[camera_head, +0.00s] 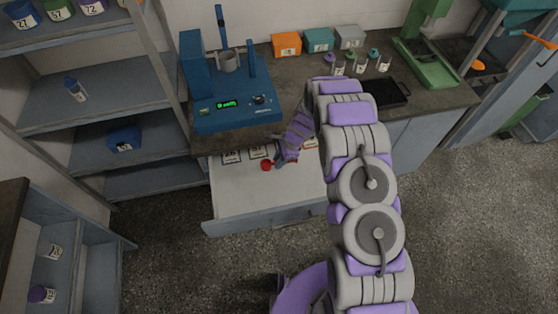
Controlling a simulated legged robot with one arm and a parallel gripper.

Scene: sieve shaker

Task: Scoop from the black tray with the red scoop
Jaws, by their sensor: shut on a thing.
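The red scoop (267,166) shows as a small red end over the open white drawer. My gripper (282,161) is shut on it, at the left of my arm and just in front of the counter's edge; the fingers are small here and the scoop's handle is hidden. The black tray (393,94) lies on the counter to the right of my arm, apart from the gripper. My arm covers part of its left side, and its contents are too dark to make out.
The open drawer (245,196) juts out below the counter, with labelled items along its back. A blue machine (232,112) stands on the counter at left, a green stand (428,62) at right. Small jars (361,65) and coloured boxes (318,40) stand behind the tray. Shelves (120,80) line the left.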

